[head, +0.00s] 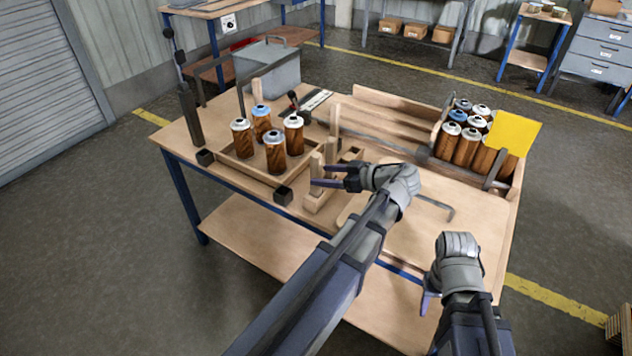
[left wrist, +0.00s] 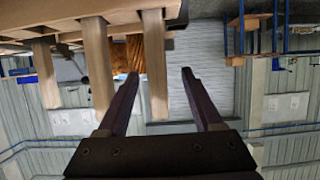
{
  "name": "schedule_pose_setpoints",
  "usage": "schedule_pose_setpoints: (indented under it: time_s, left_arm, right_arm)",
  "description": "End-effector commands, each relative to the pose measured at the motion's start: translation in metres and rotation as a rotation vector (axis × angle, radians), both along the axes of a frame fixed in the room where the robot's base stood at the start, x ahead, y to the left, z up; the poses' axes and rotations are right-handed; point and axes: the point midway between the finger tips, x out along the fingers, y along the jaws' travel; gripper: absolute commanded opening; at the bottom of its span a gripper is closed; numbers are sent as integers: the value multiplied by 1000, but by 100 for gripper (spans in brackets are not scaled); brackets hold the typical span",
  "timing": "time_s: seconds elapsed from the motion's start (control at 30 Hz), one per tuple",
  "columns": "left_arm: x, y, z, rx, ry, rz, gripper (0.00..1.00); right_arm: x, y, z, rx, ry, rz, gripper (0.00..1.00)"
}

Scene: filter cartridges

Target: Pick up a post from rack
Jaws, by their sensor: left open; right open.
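A small wooden rack (head: 318,203) on the table holds upright pale wooden posts; the nearest post (head: 316,163) stands at the front and another post (head: 332,150) is just behind it. My left gripper (head: 319,175) is open at the front post, with no post gripped. In the left wrist view, which looks upside down, one post (left wrist: 155,62) shows between the two open fingers (left wrist: 160,74); a second post (left wrist: 97,62) is left of it, and a third post (left wrist: 47,75) is further left. My right gripper (head: 430,301) is open and empty at the table's front edge.
Several brown filter cartridges (head: 275,157) stand in a wooden tray (head: 243,172) left of the rack. A crate of cartridges (head: 466,150) and a yellow card (head: 514,133) are at the right. A grey bin (head: 270,72) is at the back.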

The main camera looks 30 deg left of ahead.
Motion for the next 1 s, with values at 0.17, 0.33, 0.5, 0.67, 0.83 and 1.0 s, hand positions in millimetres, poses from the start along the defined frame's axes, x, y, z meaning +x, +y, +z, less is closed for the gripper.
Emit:
schedule_pose_setpoints:
  time_s: [0.17, 0.33, 0.5, 0.67, 0.83, 1.0]
  left_arm:
    - [1, 17, -10, -1, 1, 2, 68]
    - [2, 20, -11, -2, 1, 0, 68]
    - [4, 32, -22, -2, 2, 2, 68]
    - [8, 52, -34, -2, 3, 3, 68]
    - [9, 64, -36, -2, 2, 0, 68]
    - [9, 63, -36, -2, 2, 0, 66]
  right_arm:
    - [0, 0, -10, 0, 0, 0, 50]
    - [0, 0, -10, 0, 0, 0, 50]
    - [0, 0, -22, 0, 0, 0, 50]
    - [0, 0, -34, 0, 0, 0, 50]
    - [0, 0, -36, 0, 0, 0, 50]
    - [0, 0, -35, 0, 0, 0, 50]
